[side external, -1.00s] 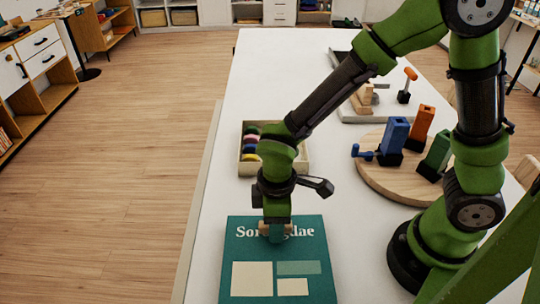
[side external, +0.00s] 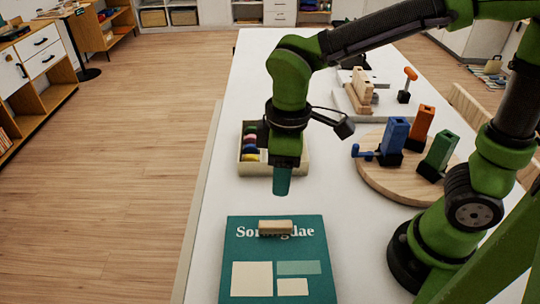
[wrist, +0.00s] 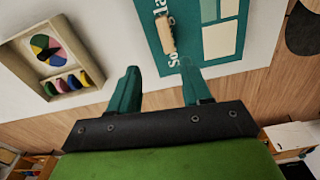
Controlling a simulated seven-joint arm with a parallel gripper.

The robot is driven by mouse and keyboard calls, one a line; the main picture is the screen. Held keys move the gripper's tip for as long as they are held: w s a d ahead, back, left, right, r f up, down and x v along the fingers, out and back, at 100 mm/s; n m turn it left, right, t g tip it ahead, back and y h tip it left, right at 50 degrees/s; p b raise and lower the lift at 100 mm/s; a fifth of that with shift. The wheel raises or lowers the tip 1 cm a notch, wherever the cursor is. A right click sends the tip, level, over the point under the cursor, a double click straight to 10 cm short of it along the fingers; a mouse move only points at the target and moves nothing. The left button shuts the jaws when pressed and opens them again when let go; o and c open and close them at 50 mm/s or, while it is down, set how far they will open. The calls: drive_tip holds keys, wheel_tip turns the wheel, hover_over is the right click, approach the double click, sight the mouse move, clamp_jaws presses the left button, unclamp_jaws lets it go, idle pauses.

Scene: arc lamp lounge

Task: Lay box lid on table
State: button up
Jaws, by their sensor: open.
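The box lid (side external: 247,265), a teal panel with white lettering and pale rectangles, lies flat on the white table at the front. Its small wooden handle (side external: 276,227) is uncovered. The lid also shows at the top of the wrist view (wrist: 190,55), with the handle (wrist: 165,34) beyond my fingers. The open box (side external: 301,163), cream-walled with coloured pieces inside, stands farther back, partly hidden by my arm; it is at upper left in the wrist view (wrist: 92,88). My gripper (side external: 282,181) is open and empty, above and behind the lid, clear of the handle.
A round wooden board (side external: 385,185) with blue, orange and green blocks stands to the right. A grey tray (side external: 352,113) with wooden pieces is behind it. The white table (side external: 265,75) is clear at the back left.

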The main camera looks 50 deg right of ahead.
drive_tip(key=s+d+r+m+t, duration=0.2)
drive_tip(key=d+r+m+t, duration=0.1)
drive_tip(key=d+m, duration=0.3)
drive_tip(key=s+d+r+m+t+y, duration=0.1)
drive_tip(key=s+d+r+m+t, duration=0.1)
drive_tip(key=d+m, duration=0.4)
wheel_tip(320, 180, up, 2)
drive_tip(key=shift+d+r+t+y, duration=0.1)
drive_tip(key=shift+d+t+y, duration=0.2)
drive_tip(key=shift+d+t, duration=0.45)
